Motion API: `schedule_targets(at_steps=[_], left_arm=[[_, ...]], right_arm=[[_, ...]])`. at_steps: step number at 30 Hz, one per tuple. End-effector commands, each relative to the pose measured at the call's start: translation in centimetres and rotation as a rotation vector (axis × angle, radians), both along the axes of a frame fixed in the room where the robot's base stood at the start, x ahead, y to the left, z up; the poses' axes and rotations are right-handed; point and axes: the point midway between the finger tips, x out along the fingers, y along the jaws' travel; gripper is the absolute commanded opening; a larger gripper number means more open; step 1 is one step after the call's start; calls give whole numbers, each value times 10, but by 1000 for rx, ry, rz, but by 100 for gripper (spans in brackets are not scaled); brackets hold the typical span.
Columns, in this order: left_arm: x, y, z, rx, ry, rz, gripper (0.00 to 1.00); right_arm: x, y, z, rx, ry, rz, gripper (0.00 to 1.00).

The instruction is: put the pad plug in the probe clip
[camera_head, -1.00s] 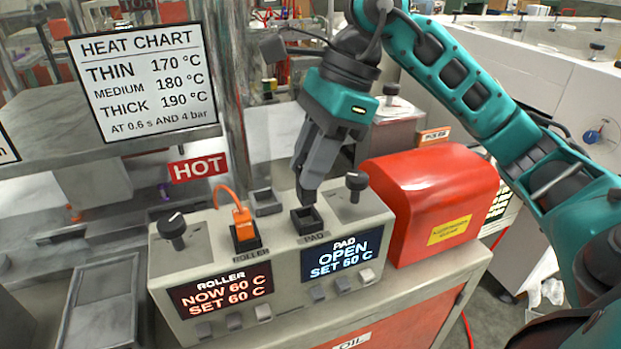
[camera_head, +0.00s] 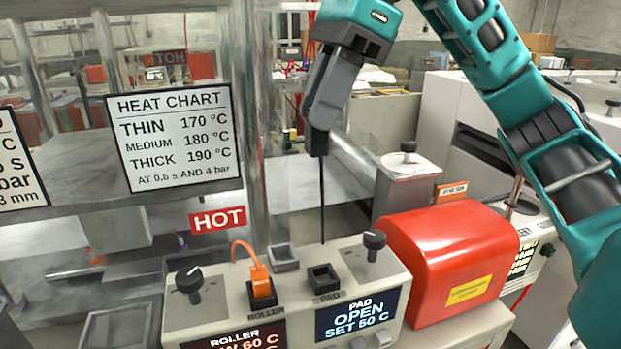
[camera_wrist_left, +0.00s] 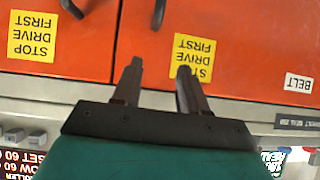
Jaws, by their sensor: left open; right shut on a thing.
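My right gripper (camera_head: 319,136) is shut on a small dark piece, likely the pad plug, mostly hidden by the fingers. A long thin dark stem (camera_head: 322,200) hangs straight down below it. The stem's lower tip is just above or behind the PAD socket (camera_head: 324,280), apart from it as far as I can see. The socket looks empty and the PAD display (camera_head: 357,312) reads OPEN. I cannot identify the probe clip; a grey square holder (camera_head: 284,257) sits behind the sockets. My left gripper (camera_wrist_left: 156,82) is open and empty before red cabinet doors in the left wrist view.
An orange plug (camera_head: 260,282) with a cable sits in the ROLLER socket. Black knobs (camera_head: 374,243) (camera_head: 189,281) stand on the control box. A red cover (camera_head: 450,262) is on the right. A HEAT CHART sign (camera_head: 176,138) and HOT label (camera_head: 217,220) are at left.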

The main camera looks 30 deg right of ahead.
Motion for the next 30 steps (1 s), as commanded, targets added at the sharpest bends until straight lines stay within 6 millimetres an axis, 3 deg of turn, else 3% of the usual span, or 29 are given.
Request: schedule_targets(at_steps=[6,11,24,30], left_arm=[[1,0,-5,0,-2,0,43],[3,0,-9,0,-5,0,43],[2,0,-32,0,-5,-1,43],[2,0,-35,0,-4,-1,43]], right_arm=[[41,18,2,3,5,3,0],[55,24,-6,-4,7,1,0],[56,23,-113,-9,10,-1,0],[56,24,-151,-6,7,-1,0]])
